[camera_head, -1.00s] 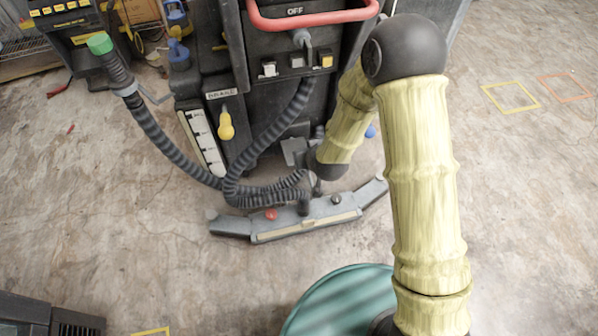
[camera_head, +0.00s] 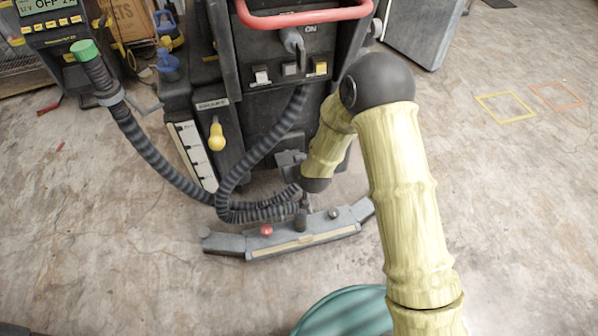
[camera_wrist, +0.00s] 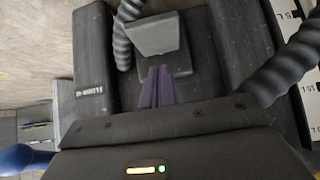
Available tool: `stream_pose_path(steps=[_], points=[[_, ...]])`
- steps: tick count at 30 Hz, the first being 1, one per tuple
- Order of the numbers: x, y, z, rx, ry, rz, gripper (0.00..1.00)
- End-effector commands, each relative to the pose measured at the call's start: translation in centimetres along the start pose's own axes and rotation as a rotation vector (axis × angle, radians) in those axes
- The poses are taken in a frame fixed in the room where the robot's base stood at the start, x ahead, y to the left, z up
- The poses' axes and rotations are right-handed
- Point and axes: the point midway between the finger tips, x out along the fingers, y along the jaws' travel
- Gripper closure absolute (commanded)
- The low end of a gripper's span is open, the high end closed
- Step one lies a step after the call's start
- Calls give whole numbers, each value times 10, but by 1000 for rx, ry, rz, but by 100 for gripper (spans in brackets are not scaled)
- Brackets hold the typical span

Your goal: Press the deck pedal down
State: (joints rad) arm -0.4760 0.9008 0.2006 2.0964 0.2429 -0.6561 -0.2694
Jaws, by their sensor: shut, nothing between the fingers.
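The deck pedal (camera_head: 288,161) is a small grey plate low on the back of the dark floor-cleaning machine (camera_head: 262,110), above the squeegee bar. In the wrist view it is the pale grey tilted plate (camera_wrist: 153,35) at the top middle. My gripper (camera_wrist: 157,88) shows there as two dark purple fingers, shut together and empty, pointing at the plate from just below it in the picture. Whether the tips touch the pedal I cannot tell. In the head view my arm hides the fingers; its dark wrist end is just right of the pedal.
A ribbed grey hose (camera_head: 250,150) loops left of the pedal. The grey squeegee bar (camera_head: 290,238) lies below it, with a red knob. A yellow brake knob (camera_head: 217,135) hangs at left. A red handle (camera_head: 305,18) is above. Open concrete floor (camera_head: 490,200) lies right.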

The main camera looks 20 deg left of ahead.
Motion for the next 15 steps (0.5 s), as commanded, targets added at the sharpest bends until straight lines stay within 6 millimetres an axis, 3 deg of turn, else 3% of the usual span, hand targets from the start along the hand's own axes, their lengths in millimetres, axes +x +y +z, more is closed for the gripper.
stream_pose_path(steps=[1,7,15], points=[[13,0,4,1,0,0,100],[49,0,4,0,0,0,100],[69,0,27,1,-2,0,100]])
